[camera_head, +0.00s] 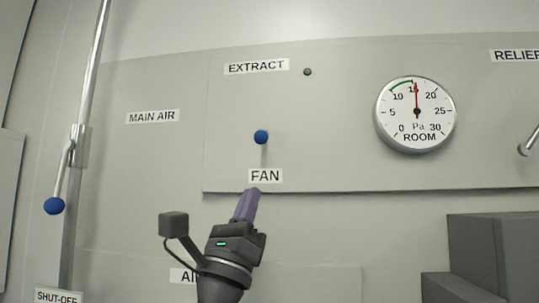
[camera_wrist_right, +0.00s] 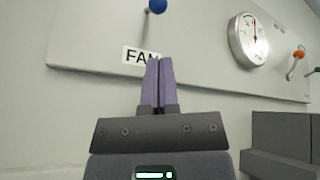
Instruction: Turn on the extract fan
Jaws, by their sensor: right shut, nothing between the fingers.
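The extract fan switch is a small lever with a blue knob (camera_head: 261,137) on a wall panel, between the EXTRACT label (camera_head: 256,67) and the FAN label (camera_head: 265,176). A small dark green lamp (camera_head: 307,72) sits to the right of EXTRACT. My right gripper (camera_head: 246,195) is shut and empty, its purple fingers pointing up just below the FAN label. In the right wrist view the blue knob (camera_wrist_right: 157,6) is at the top edge, above the shut fingers (camera_wrist_right: 158,62). The fingers appear apart from the knob. My left gripper is not in view.
A round ROOM pressure gauge (camera_head: 416,115) is to the right, its red needle near 15. A blue-knobbed lever (camera_head: 54,206) is on a pipe at the left. A dark grey block (camera_head: 490,255) stands at the lower right. An orange knob (camera_wrist_right: 298,51) shows in the right wrist view.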

